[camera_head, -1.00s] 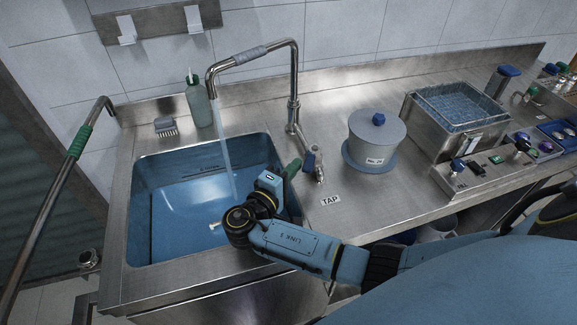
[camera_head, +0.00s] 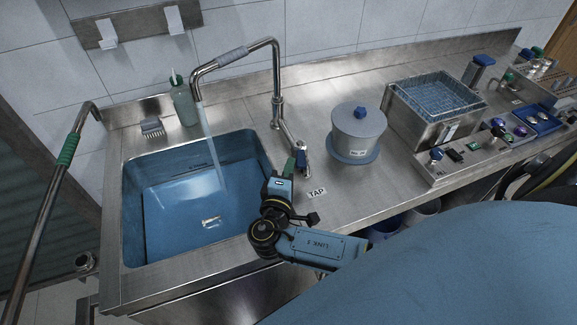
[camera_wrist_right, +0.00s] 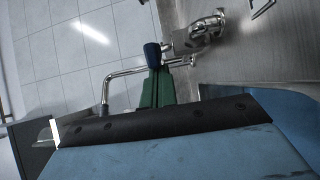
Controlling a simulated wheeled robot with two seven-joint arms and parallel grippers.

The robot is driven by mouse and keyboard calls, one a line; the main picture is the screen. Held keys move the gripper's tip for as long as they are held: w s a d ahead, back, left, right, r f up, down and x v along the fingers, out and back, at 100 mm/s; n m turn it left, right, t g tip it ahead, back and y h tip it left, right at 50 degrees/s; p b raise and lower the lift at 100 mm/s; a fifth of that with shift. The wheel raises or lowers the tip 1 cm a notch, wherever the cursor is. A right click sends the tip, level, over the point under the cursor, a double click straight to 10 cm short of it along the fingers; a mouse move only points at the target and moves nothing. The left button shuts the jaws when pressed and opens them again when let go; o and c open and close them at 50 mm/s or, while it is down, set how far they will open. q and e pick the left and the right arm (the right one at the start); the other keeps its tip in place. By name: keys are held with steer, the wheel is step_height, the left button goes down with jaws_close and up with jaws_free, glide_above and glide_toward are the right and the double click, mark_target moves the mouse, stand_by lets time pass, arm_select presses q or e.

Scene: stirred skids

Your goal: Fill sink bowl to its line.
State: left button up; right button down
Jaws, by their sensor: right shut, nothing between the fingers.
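The steel sink bowl (camera_head: 130,225) holds bluish water (camera_head: 180,215). A stream (camera_head: 213,150) runs into it from the bent spout (camera_head: 235,56). I cannot make out the fill line clearly. The tap's blue-capped lever (camera_head: 301,158) stands at the spout's base, behind the TAP label; the blue cap also shows in the right wrist view (camera_wrist_right: 153,55). My right gripper (camera_head: 290,165) has green fingers, shut and empty, just left of the lever. In the right wrist view its fingertips (camera_wrist_right: 155,90) lie close to the blue cap; contact cannot be told. My left gripper is not in view.
A soap bottle (camera_head: 184,103) and a brush (camera_head: 152,127) stand behind the sink. A lidded grey pot (camera_head: 358,132) stands right of the tap. A basket bath (camera_head: 430,105) with a knobbed control panel is further right. Bare counter lies between tap and pot.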

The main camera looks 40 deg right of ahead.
steer(key=shift+a, duration=0.1)
steer(key=shift+w+a, duration=0.25)
steer(key=s+a+b, duration=0.2)
steer(key=s+a, duration=0.2)
steer(key=a, duration=0.6)
steer(key=shift+s+a+b, duration=0.15)
steer(key=shift+s+b, duration=0.05)
steer(key=shift+b, duration=0.15)
stand_by(0.6)
